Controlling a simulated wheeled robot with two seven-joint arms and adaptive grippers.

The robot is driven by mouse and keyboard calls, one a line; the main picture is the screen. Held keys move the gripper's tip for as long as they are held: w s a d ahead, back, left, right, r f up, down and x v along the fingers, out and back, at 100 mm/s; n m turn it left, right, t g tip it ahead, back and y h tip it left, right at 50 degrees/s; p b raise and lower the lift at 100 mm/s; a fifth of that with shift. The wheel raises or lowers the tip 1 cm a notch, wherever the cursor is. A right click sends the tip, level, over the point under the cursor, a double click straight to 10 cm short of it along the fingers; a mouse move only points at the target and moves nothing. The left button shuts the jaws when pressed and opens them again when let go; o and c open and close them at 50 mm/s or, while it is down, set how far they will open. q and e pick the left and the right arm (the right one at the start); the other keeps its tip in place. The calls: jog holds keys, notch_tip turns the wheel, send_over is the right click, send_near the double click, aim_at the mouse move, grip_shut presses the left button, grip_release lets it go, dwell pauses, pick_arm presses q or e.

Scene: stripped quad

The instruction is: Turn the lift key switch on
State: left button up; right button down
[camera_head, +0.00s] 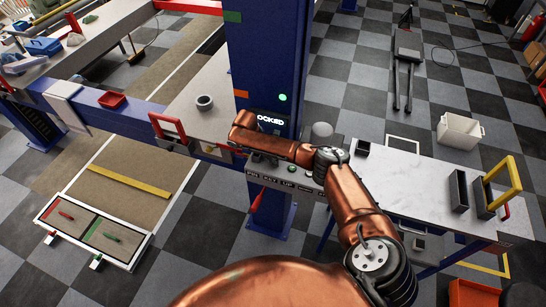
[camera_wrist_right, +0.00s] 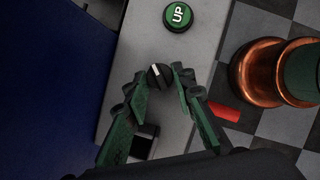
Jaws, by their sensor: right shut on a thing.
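The lift key switch (camera_wrist_right: 158,73) is a small round black knob with a pale mark, on a grey control panel (camera_wrist_right: 205,45) in the right wrist view. My right gripper (camera_wrist_right: 160,79) has its green fingers closed on the knob from both sides. A green UP button (camera_wrist_right: 178,16) sits above it on the panel. In the head view, the panel's labelled front edge (camera_head: 285,183) shows under my copper right arm, which hides the knob and most of the gripper. A display (camera_head: 270,120) reads "OCKED", partly covered. My left gripper is out of view.
A blue column (camera_head: 263,55) with a green light (camera_head: 283,97) stands behind the panel. A white worktable (camera_head: 415,185) with dark holders is at the right. A white bin (camera_head: 460,132) stands on the checkered floor. A red-handled item (camera_head: 170,130) is left of the column.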

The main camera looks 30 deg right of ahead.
jog(key=shift+m+g+y+p, duration=0.3)
jog(key=shift+m+g, duration=0.1)
jog(key=shift+m, duration=0.7)
jog(key=shift+d, duration=0.1)
jog(key=c, duration=1.6)
grip_release()
jog(key=shift+w, duration=0.1)
jog(key=v, duration=1.2)
